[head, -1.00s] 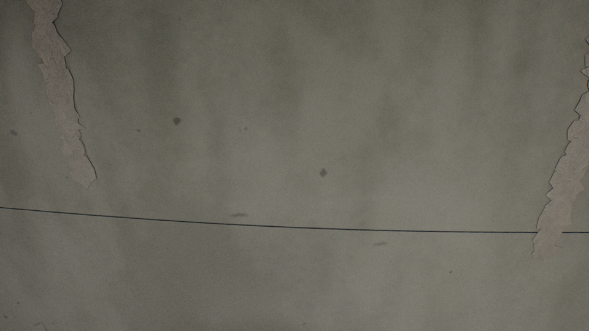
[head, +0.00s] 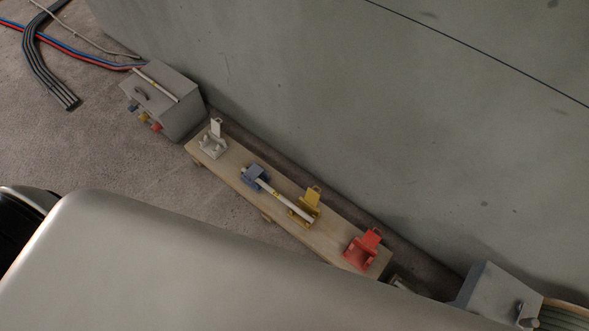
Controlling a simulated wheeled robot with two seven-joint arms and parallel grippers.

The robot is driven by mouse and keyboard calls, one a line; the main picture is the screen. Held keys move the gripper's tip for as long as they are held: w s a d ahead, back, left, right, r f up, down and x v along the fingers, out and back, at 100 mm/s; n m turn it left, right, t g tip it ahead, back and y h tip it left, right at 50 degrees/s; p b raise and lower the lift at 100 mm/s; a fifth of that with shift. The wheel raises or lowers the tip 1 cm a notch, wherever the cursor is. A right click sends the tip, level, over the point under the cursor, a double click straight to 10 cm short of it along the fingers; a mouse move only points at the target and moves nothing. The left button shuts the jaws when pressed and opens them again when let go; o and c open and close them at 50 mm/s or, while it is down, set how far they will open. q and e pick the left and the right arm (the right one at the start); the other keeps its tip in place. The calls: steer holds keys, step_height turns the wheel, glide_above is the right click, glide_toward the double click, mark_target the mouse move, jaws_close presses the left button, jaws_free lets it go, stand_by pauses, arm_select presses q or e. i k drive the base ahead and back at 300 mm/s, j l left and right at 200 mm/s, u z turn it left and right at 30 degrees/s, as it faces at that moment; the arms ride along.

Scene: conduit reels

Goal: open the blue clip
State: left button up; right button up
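The blue clip (head: 255,177) sits on a narrow wooden bench (head: 232,184) along the grey wall, between a white clip and a yellow clip. No raised flap shows on the blue clip, so it looks closed. A pale rod (head: 280,195) runs from the blue clip to the yellow clip (head: 305,207). The white clip (head: 213,141), the yellow clip and the red clip (head: 362,249) each have an upright flap and look open. Neither of my grippers is in view.
A grey box (head: 175,97) with coloured parts on its front stands beyond the bench's left end. Another grey box (head: 490,290) stands at lower right. Cables (head: 45,65) lie on the floor at upper left. A large smooth part of mine covers the lower picture.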

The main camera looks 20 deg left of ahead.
mark_target(255, 171)
steer(key=u, duration=1.2)
